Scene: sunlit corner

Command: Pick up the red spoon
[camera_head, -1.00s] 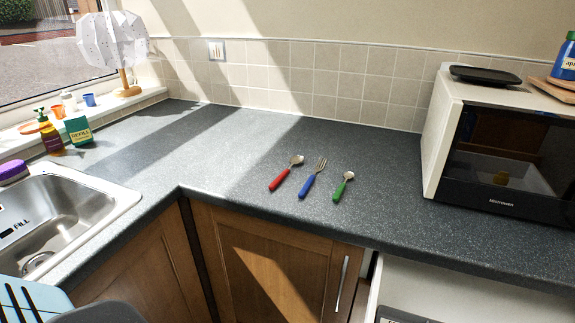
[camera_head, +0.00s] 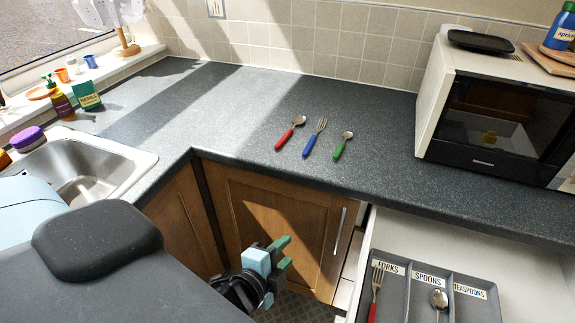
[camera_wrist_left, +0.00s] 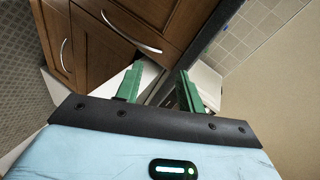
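The red spoon (camera_head: 290,133) lies on the dark worktop in the head view, its red handle towards the front edge and its metal bowl towards the wall. To its right lie a blue-handled fork (camera_head: 314,138) and a smaller green-handled spoon (camera_head: 342,146). My left gripper (camera_head: 280,252), with green fingers, is in front of the cabinet, below the worktop edge and well apart from the red spoon. In the left wrist view the left gripper (camera_wrist_left: 158,88) is open, with nothing between its fingers. The spoon does not show there. My right gripper is not in view.
An open drawer holds a grey tray (camera_head: 407,268) labelled forks, spoons and teaspoons; a red-handled fork (camera_head: 376,290) and a spoon (camera_head: 439,301) lie in it. A microwave (camera_head: 490,120) stands at right, a sink (camera_head: 85,165) at left. The worktop around the cutlery is clear.

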